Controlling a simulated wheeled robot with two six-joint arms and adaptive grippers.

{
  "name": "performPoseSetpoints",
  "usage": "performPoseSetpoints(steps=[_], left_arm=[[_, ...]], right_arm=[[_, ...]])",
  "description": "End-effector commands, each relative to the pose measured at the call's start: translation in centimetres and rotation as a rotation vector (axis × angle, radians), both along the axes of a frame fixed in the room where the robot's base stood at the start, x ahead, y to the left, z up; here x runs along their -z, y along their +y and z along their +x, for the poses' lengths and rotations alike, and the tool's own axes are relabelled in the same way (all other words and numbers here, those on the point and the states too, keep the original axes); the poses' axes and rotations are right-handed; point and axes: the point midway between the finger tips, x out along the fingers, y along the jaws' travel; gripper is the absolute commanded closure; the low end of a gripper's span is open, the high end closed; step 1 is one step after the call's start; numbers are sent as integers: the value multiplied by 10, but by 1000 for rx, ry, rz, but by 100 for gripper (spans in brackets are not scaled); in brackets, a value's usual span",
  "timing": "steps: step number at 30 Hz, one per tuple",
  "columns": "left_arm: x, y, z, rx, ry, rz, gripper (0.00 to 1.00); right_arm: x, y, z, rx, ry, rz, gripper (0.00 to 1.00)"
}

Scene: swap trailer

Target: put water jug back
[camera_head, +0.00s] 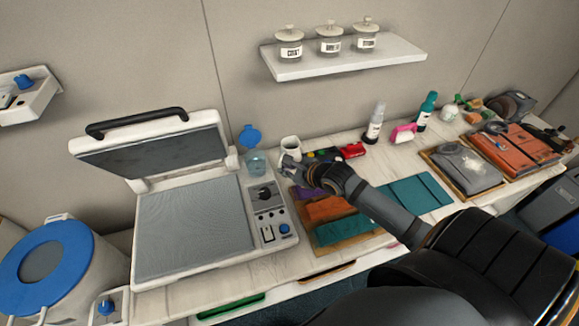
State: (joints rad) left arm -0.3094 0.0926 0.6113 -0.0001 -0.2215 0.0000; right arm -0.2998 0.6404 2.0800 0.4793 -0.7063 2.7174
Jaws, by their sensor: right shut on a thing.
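A small white jug (290,144) shows at the back of the bench, just right of the heat press. My right gripper (284,162) reaches in from the lower right and is shut at the lower part of this jug. The fingers and wrist hide its base, so I cannot tell whether it rests on the bench. A clear bluish container (257,163) with a raised blue lid (250,137) stands just left of the gripper, beside the press. My left gripper is not in view.
The open heat press (195,230) fills the left of the bench. Coloured cloths (330,218) lie under my right arm. Bottles (375,122) stand at the back right. A wall shelf (345,58) with three jars hangs above. A blue-lidded drum (45,262) stands at left.

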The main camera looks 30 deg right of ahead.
Motion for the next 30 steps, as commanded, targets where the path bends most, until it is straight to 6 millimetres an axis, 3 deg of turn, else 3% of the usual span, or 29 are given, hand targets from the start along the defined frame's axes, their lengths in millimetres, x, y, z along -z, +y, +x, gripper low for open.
performPoseSetpoints(steps=[6,12,22,30], left_arm=[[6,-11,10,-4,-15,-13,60],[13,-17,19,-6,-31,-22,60],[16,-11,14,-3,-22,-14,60],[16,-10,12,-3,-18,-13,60]], right_arm=[[23,-31,47,5,-5,4,100],[63,-49,73,3,-2,4,100],[81,-58,86,0,-2,1,100],[113,-60,88,0,-4,1,100]])
